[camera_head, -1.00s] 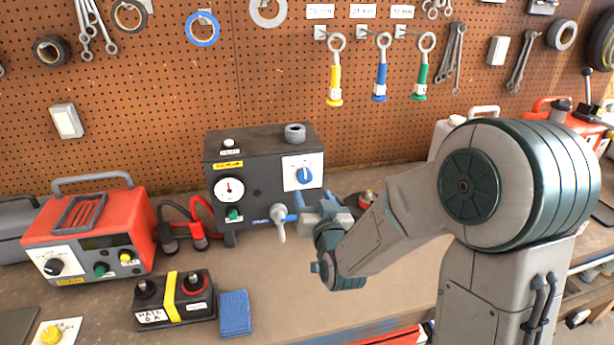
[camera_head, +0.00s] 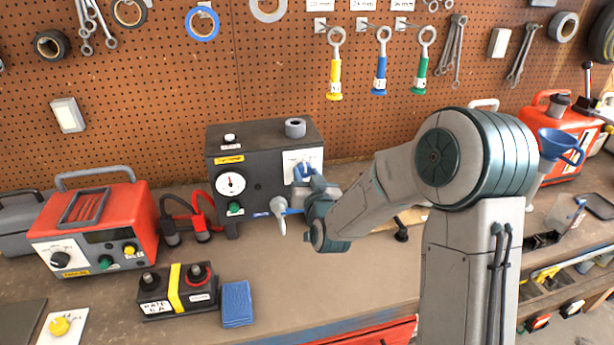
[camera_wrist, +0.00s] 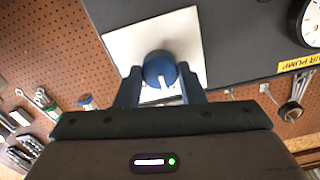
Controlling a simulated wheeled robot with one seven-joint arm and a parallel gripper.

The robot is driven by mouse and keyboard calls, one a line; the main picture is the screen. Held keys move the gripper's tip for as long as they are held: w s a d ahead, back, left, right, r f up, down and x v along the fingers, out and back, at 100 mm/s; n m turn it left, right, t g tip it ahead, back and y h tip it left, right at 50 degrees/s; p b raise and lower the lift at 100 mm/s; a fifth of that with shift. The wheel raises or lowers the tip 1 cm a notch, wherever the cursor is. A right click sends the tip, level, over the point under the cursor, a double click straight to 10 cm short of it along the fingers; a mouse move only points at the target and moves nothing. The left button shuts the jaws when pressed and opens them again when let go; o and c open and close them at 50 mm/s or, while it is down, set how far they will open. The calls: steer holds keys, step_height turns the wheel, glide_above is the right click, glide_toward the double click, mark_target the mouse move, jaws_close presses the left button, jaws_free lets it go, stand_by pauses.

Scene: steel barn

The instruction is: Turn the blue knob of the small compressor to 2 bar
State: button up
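The small compressor (camera_head: 262,190) is a dark box with a yellow label and a round gauge on its front. Its blue knob (camera_head: 303,172) sits on a white panel (camera_head: 317,157) at the front's upper right. My gripper (camera_head: 312,183) is right in front of the knob and partly covers it in the head view. In the wrist view, the blue knob (camera_wrist: 159,72) lies between the two fingertips of my gripper (camera_wrist: 160,76), with a finger on each side and slight gaps. The fingers look open around it. The scale marks and the knob's setting cannot be read.
A grey lever handle (camera_head: 279,212) sticks out below the knob, close to my gripper. A red charger (camera_head: 95,228), a black battery (camera_head: 178,291) and a blue cloth (camera_head: 237,303) are to the left. The bench front in the middle is clear.

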steer(key=shift+c, duration=0.9)
steer(key=shift+f+b, duration=0.15)
steer(key=shift+b, duration=0.55)
steer(key=shift+f+n+b, duration=0.15)
steer(key=shift+n+b, duration=0.55)
steer(key=shift+b, duration=0.5)
steer(key=n+b, duration=0.2)
steer(key=b, duration=0.2)
steer(key=shift+f, duration=0.1)
steer(key=n+b, duration=0.3)
steer(key=b, duration=0.2)
steer(key=n+b, duration=0.2)
steer(key=b, duration=0.1)
steer(key=shift+r, duration=0.3)
steer(key=shift+n, duration=0.4)
steer(key=shift+r, duration=0.1)
